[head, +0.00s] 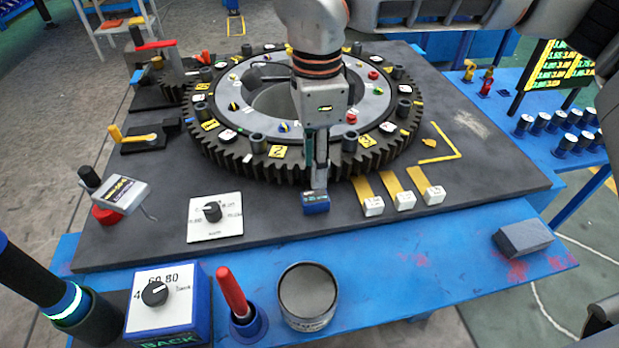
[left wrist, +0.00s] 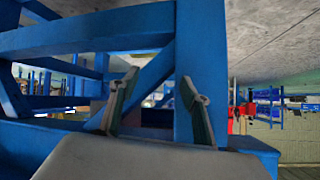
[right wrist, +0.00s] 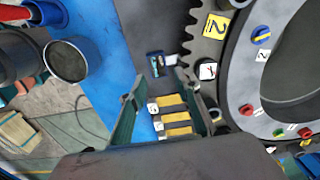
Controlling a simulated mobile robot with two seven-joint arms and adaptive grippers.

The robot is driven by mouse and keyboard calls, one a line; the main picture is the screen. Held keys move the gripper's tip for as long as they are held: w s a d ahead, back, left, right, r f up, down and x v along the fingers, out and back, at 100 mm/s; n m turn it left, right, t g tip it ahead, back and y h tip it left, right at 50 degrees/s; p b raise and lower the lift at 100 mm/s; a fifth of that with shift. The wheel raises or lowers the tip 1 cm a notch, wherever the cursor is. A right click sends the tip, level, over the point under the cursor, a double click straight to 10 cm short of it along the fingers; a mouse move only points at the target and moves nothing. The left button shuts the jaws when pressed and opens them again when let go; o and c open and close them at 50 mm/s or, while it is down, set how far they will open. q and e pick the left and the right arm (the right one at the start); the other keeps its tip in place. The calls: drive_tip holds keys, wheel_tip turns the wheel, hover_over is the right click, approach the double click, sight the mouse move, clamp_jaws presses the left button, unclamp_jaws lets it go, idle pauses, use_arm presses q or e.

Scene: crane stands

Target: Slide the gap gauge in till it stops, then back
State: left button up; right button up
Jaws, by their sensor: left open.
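Three yellow gauge strips with white tag ends (head: 404,200) lie side by side on the dark plate, before the big toothed ring (head: 290,165). I cannot read their tags. They also show between my fingers in the right wrist view (right wrist: 178,116). A small blue and black block (head: 316,204) sits left of them; it shows just past my fingertips in the right wrist view (right wrist: 156,64). My right gripper (head: 316,180) points down above this block, open and empty. My left gripper (left wrist: 155,100) is open and empty, facing blue frame beams, away from the plate.
A dial card (head: 214,232), a tilted grey device (head: 122,192) and yellow-handled clamp (head: 140,138) stand left on the plate. A dial box (head: 168,310), red-handled tool (head: 234,292) and round tin (head: 307,296) line the blue front edge. A grey block (head: 523,238) lies right.

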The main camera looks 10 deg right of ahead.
sight(315, 197)
drive_tip(key=shift+s+f, duration=0.2)
drive_tip(key=shift+f, duration=0.15)
drive_tip(key=shift+s+f, duration=0.25)
drive_tip(key=shift+f, duration=0.95)
wheel_tip(315, 197, down, 3)
drive_tip(key=shift+w+f+b, duration=0.1)
drive_tip(key=shift+f+b, duration=0.1)
drive_tip(key=shift+b, duration=0.1)
drive_tip(key=shift+f, duration=0.4)
clamp_jaws()
drive_tip(key=shift+s+r+p, duration=0.1)
drive_tip(key=shift+s+p, duration=0.4)
drive_tip(key=shift+s, duration=1.2)
use_arm(q)
drive_tip(key=shift+s+d+f+g, duration=0.15)
drive_tip(key=shift+s+f, duration=0.05)
drive_tip(key=shift+s, duration=0.3)
drive_tip(key=shift+s+d+f+g, duration=0.1)
drive_tip(key=shift+s+f+g, duration=0.05)
drive_tip(key=shift+s, duration=0.3)
